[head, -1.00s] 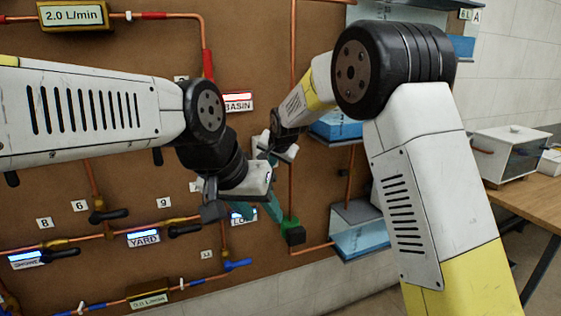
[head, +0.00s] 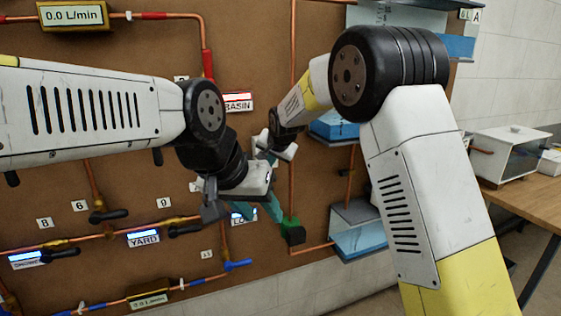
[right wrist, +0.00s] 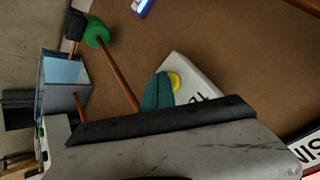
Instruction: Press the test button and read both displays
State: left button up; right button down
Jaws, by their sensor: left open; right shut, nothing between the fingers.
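The upper display (head: 74,16) reads 0.0 L/min in the head view. The lower display (head: 151,299) is tilted and small; its digits are hard to read. In the right wrist view a yellow button (right wrist: 174,80) sits on a white plate (right wrist: 192,84) with partly hidden lettering. My right gripper (right wrist: 157,92) is shut and empty, its teal tip right beside the button; I cannot tell whether they touch. In the head view my right gripper (head: 265,153) is close to the board and hides the button. My left gripper (head: 245,210) is open and empty, lower and in front of the board.
Copper pipes with valves and a YARD label (head: 144,238) cross the board. A BASIN label (head: 239,101) is beside the left wrist. A green and black fitting (head: 292,230) and a blue-water tank (head: 358,232) are near the grippers. A wooden table (head: 525,190) stands right.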

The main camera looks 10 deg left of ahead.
dwell(0.5)
jog(key=shift+s+d, duration=0.5)
jog(key=shift+s, duration=0.15)
jog(key=shift+s, duration=0.1)
jog(key=s+d, duration=0.1)
jog(key=s, duration=0.1)
jog(key=s+d, duration=0.1)
jog(key=s, duration=0.1)
jog(key=shift+d, duration=0.4)
